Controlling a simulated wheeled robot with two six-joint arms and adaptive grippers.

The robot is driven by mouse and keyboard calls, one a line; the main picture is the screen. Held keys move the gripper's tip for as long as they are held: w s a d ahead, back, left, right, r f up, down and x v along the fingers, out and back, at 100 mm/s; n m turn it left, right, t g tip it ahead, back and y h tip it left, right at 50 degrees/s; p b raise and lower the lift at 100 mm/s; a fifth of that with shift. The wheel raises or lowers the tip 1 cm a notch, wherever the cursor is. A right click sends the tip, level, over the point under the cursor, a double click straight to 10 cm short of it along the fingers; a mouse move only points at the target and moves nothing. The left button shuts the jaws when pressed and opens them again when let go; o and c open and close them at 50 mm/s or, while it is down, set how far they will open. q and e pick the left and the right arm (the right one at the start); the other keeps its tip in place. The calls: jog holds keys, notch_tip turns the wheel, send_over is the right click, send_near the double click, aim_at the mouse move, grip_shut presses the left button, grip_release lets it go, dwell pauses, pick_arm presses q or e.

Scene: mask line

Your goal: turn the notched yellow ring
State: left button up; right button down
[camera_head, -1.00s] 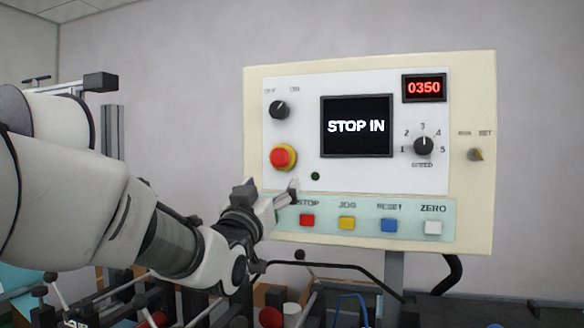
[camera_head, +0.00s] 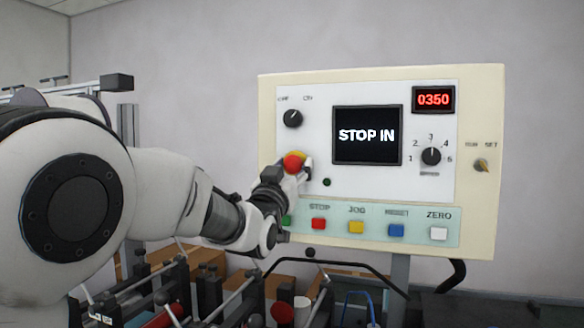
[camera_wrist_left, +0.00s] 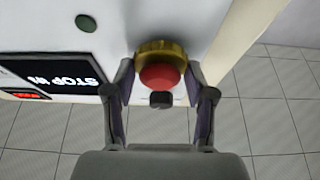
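The yellow ring (camera_head: 301,155) sits around the red stop button (camera_head: 292,163) on the left part of the control panel. In the left wrist view the ring (camera_wrist_left: 160,48) is behind the red button (camera_wrist_left: 160,76); I cannot make out its notches. My left gripper (camera_head: 292,172) is at the button and partly covers the ring. In the left wrist view the gripper (camera_wrist_left: 160,70) has its fingers apart, one on each side of the ring and button. Whether the fingertips touch the ring is unclear. My right gripper is not in view.
The panel (camera_head: 265,110) carries a screen (camera_head: 367,135) reading STOP IN, a red 0350 display (camera_head: 433,100), a black knob (camera_head: 292,118) above the ring and a speed knob (camera_head: 431,156). Coloured buttons line the bottom. A small dark green light (camera_head: 327,182) sits right of the ring.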

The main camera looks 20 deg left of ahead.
pick_arm(q)
jog(key=shift+f, duration=0.1)
jog(key=shift+f+m+h+b, duration=0.1)
jog(key=shift+m+h+b, duration=0.85)
jog(key=shift+m, duration=0.65)
jog(key=shift+a+m+g+h+b, duration=0.1)
jog(key=shift+m+g+h+b, duration=0.4)
jog(key=shift+m, duration=0.7)
jog(key=m, duration=0.1)
jog(key=m+h, duration=0.1)
jog(key=m, duration=0.1)
jog(key=shift+r+h+b, duration=0.2)
jog(key=shift+h+b, duration=0.05)
jog(key=shift+b, duration=0.1)
jog(key=shift+a+r+m+g+h, duration=0.1)
jog(key=shift+m+g+h, duration=0.6)
jog(key=shift+m, duration=1.2)
jog(key=shift+r, duration=0.1)
